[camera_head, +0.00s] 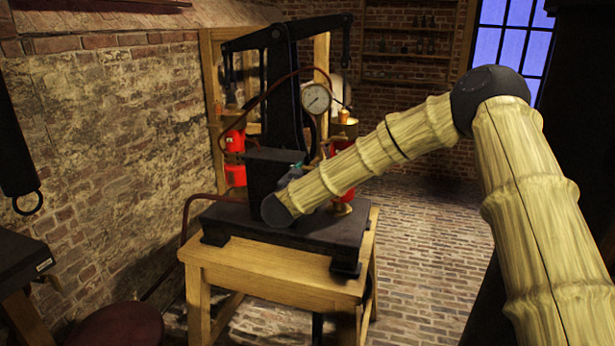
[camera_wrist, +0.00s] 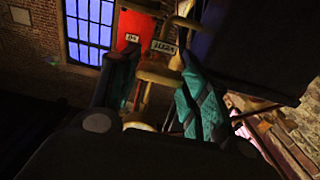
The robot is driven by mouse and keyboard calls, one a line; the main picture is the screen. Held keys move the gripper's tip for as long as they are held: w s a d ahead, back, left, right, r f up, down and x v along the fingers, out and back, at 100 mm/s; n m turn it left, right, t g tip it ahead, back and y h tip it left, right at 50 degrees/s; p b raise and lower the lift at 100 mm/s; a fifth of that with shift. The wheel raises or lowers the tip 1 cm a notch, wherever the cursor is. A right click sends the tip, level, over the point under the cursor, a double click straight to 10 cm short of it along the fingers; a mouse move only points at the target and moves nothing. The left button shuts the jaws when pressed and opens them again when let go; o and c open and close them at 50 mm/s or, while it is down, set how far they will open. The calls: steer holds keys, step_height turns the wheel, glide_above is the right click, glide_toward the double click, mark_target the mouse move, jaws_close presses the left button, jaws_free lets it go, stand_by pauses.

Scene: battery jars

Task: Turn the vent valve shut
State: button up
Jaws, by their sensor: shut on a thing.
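My gripper (camera_wrist: 158,75) shows in the wrist view as two dark fingers with teal pads, closed on a brass part (camera_wrist: 157,72) between them. This brass part appears to be the vent valve's handle; the pads hide some of it. A small lettered plate (camera_wrist: 164,46) sits just beyond it, too small to read surely. In the head view my arm reaches in from the right to the black pump-like apparatus (camera_head: 285,90). There, my wrist hides most of my gripper and the valve; only a bit of teal shows at the black block.
The apparatus stands on a wooden table (camera_head: 270,283), with a round gauge (camera_head: 316,98) and dark red hoses. Red jars (camera_head: 234,142) stand behind it. A brick wall (camera_head: 120,120) is at left. A red round seat (camera_head: 118,326) is at lower left. Brick floor (camera_head: 430,250) at right is open.

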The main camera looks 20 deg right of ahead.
steer(key=o, duration=1)
steer(key=v, duration=1.2)
